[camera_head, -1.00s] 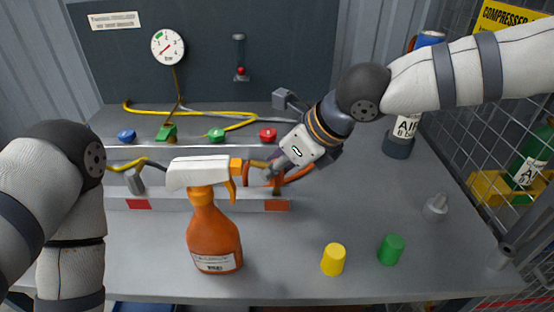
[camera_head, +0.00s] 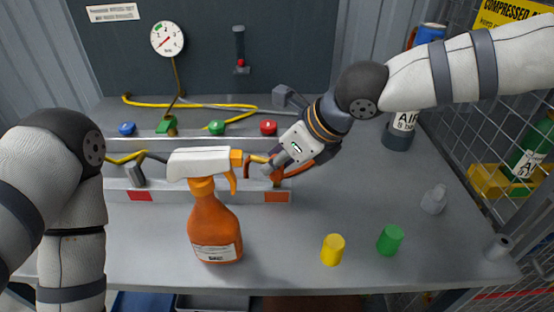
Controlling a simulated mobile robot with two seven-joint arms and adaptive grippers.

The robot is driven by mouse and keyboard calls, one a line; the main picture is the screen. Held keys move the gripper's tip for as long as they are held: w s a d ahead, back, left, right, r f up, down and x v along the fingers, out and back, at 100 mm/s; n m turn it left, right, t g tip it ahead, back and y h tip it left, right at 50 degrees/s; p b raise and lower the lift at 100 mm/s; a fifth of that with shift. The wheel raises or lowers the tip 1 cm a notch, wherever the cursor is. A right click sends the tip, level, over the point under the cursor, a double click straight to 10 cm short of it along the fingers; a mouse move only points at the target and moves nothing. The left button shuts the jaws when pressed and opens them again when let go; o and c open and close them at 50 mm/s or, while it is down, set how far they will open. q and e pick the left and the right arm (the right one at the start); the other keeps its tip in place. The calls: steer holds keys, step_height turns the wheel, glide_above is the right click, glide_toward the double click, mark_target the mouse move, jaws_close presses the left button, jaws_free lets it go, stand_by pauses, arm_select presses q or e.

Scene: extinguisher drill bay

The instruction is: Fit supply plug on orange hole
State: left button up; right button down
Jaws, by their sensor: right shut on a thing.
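A pale rail (camera_head: 240,196) on the bench has a red patch (camera_head: 139,196) at its left and an orange patch (camera_head: 277,197) at its right end. My right gripper (camera_head: 272,168) is at the rail's right end, just above the orange patch. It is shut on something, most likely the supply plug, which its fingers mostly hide.
An orange spray bottle (camera_head: 214,226) stands before the rail and hides its middle. A yellow cap (camera_head: 333,250), a green cap (camera_head: 390,240) and a grey fitting (camera_head: 434,199) stand at the right. Coloured knobs, including a red one (camera_head: 268,128), line the back.

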steer(key=shift+f, duration=0.8)
stand_by(0.4)
steer(key=c, duration=1.3)
jaws_free()
steer(key=shift+r, duration=0.1)
steer(key=v, duration=1.2)
